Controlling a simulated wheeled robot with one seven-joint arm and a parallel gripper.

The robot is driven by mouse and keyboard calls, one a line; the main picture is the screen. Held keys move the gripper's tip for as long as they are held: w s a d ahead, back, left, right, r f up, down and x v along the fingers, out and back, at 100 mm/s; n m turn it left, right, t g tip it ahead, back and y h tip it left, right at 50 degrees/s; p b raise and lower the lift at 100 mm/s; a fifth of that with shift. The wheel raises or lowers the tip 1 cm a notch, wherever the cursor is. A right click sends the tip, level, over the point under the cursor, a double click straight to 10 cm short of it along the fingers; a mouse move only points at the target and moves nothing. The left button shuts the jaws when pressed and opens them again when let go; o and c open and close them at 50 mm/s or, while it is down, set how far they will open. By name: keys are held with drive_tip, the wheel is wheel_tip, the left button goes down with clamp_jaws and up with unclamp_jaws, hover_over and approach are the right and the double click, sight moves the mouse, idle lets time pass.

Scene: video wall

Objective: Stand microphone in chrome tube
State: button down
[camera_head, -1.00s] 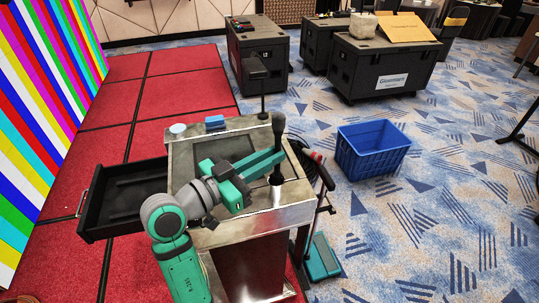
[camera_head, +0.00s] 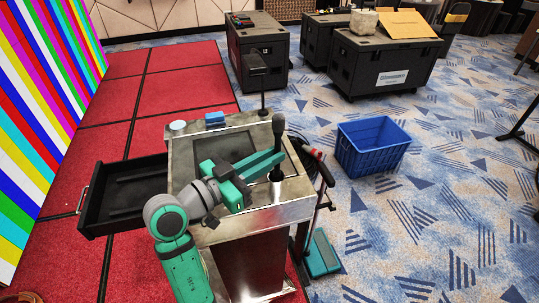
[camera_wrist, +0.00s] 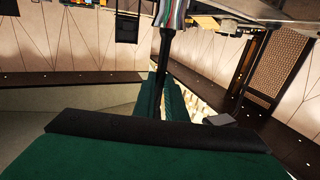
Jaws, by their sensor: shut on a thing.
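The black microphone (camera_head: 278,127) stands about upright, its head above my gripper (camera_head: 277,156). My gripper is shut on its thin stem, which runs between the fingers in the wrist view (camera_wrist: 157,82). The chrome tube (camera_wrist: 172,13) shows at the top of that upside-down view, with coloured stripes reflected in it. The stem meets the tube's edge there; I cannot tell how deep it sits inside. In the head view the tube (camera_head: 276,175) looks dark and small on the lectern top, directly below the fingers.
The metal lectern (camera_head: 265,217) carries a blue block (camera_head: 215,119), a round pale item (camera_head: 178,127) and a thin black stand (camera_head: 261,90). Its black drawer (camera_head: 122,194) is open at the left. A blue crate (camera_head: 372,150) stands on the carpet at the right.

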drive_tip(key=shift+f, duration=0.75)
drive_tip(key=c, duration=1.7)
unclamp_jaws()
drive_tip(key=v, duration=1)
drive_tip(key=shift+s+a, duration=0.25)
drive_tip(key=shift+s, duration=0.05)
